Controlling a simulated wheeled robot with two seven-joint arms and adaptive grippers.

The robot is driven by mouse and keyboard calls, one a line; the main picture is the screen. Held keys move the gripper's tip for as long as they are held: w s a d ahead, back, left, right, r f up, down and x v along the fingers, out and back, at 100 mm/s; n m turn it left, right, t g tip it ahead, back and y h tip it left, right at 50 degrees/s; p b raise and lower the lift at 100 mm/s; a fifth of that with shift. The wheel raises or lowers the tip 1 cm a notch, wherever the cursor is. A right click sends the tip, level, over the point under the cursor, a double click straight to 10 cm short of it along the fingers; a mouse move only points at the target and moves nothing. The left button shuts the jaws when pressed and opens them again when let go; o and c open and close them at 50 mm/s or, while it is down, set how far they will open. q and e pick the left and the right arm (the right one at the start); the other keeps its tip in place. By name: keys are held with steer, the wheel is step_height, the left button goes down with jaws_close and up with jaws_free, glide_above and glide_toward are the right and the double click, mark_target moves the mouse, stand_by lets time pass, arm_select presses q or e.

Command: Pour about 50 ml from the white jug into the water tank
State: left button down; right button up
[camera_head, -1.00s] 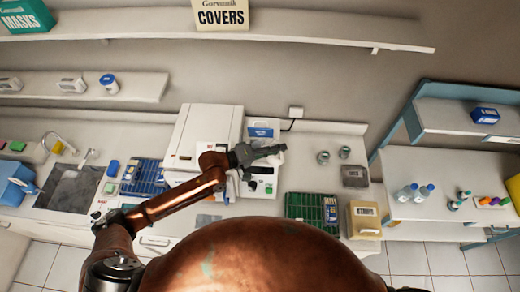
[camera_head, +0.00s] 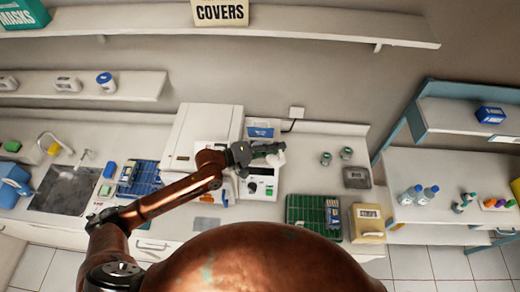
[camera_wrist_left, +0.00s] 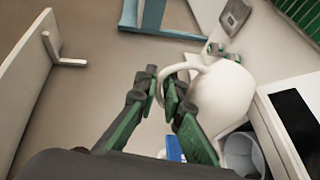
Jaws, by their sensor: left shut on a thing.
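The white jug (camera_wrist_left: 222,97) is large in the left wrist view, with its curved handle between my left fingers. My left gripper (camera_wrist_left: 168,92) is shut on the handle. In the head view, the left gripper (camera_head: 262,151) is above the counter equipment, and the jug (camera_head: 277,160) is mostly hidden behind it. A grey, round, open vessel (camera_wrist_left: 243,155) is below the jug in the wrist view, beside a white unit. I cannot tell whether this is the water tank. The jug's contents and any stream are not visible. My right gripper is not in view.
A white machine (camera_head: 206,125) stands just left of the gripper. A blue-fronted box (camera_head: 262,130) is behind it. A green rack (camera_head: 306,210) and two small jars (camera_head: 346,153) are to the right. Shelves (camera_head: 330,30) run along the wall above.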

arm_select(q)
steer(key=shift+n+h, duration=0.3)
steer(key=shift+n, duration=0.4)
steer(key=shift+w+a+r+b, duration=0.1)
steer(key=shift+w+r, duration=0.05)
steer(key=shift+r, duration=0.55)
steer(key=shift+w+a+r+b, duration=0.1)
steer(key=shift+w+a+r, duration=0.05)
steer(key=shift+r, duration=0.55)
steer(key=shift+w+a+r+b, duration=0.1)
steer(key=shift+w+r, duration=0.05)
steer(key=shift+r, duration=0.55)
